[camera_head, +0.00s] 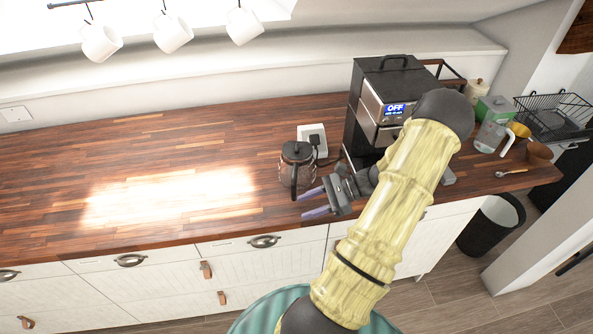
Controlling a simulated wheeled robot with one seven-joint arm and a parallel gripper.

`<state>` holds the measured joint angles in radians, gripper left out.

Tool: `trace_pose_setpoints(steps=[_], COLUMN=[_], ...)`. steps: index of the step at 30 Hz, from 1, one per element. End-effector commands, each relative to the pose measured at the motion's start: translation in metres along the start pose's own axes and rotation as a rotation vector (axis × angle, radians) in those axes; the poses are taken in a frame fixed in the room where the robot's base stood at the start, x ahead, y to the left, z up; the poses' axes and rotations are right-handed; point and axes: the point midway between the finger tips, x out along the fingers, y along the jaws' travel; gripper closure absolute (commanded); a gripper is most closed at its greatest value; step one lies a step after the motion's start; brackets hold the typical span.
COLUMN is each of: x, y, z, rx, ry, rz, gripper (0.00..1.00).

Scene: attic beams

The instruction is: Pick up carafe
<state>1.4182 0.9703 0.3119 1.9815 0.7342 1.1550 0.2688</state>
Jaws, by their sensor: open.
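The carafe (311,179) is a glass jug with a dark lid and a dark handle. It stands upright on the wooden counter (130,170), left of the coffee machine (372,110). Its handle faces the front edge of the counter. My gripper (315,202) is open, just in front and to the right of the carafe. Its two purple-tipped fingers point left, near the lower end of the handle. I cannot tell whether a finger touches the handle.
A white socket block (307,131) with a black plug stands behind the carafe. A jug with a green lid (490,134), a dish rack (555,113) and a spoon (511,173) are at the right. Mugs (173,35) hang above. The counter's left side is clear.

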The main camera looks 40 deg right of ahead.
Motion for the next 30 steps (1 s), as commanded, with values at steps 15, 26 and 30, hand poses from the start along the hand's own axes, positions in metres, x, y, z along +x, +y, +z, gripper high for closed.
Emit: trace_pose_setpoints(steps=[15,26,30], x=[-0.1,-0.091,-0.072], y=[-0.006,-0.011,-0.021], z=[-0.045,-0.04,-0.033], rx=[0.193,0.193,0.194], ry=[-0.358,-0.358,-0.358], rz=[-0.461,-0.456,-0.453], gripper=[0.59,0.59,0.59])
